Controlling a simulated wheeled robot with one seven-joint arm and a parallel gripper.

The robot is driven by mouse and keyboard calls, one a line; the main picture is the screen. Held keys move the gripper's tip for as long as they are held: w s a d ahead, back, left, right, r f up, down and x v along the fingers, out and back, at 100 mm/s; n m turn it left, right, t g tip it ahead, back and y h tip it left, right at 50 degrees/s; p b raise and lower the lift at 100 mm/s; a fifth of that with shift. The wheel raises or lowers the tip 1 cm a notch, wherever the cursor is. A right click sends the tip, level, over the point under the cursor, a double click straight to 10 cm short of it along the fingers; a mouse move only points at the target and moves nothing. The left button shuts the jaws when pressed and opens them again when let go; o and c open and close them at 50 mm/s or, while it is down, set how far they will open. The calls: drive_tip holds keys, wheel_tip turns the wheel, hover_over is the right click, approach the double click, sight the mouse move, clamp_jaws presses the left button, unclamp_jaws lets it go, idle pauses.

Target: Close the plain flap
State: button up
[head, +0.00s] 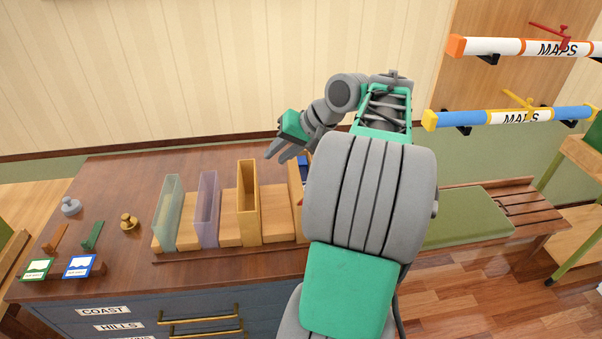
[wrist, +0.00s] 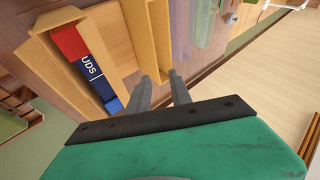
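A row of upright, hollow cases stands on the brown cabinet top: a green one (head: 168,212), a purple one (head: 207,208), a mustard one (head: 248,202) and a plain wood one (head: 294,188), partly hidden behind my arm. My gripper (head: 273,157) hangs above the cases. Its fingers (wrist: 160,87) are apart with nothing between them.
Brass knob (head: 129,222), grey knob (head: 70,206), and small green and blue cards (head: 79,266) lie on the cabinet's left. A green-cushioned bench (head: 465,218) stands right. Map tubes (head: 510,117) hang on the right wall. Space above the cases' left end looks free.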

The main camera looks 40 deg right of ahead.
drive_tip(key=m+t, duration=0.1)
drive_tip(key=m, duration=0.1)
approach(294, 171)
drive_tip(key=shift+y, duration=0.3)
drive_tip(key=x, duration=0.2)
drive_tip(key=b+x, duration=0.1)
drive_tip(key=x, duration=0.2)
drive_tip(key=d+x, duration=0.1)
drive_tip(key=x, duration=0.1)
drive_tip(key=shift+w+f, duration=0.2)
drive_tip(key=shift+w, duration=0.05)
clamp_jaws()
idle(0.4)
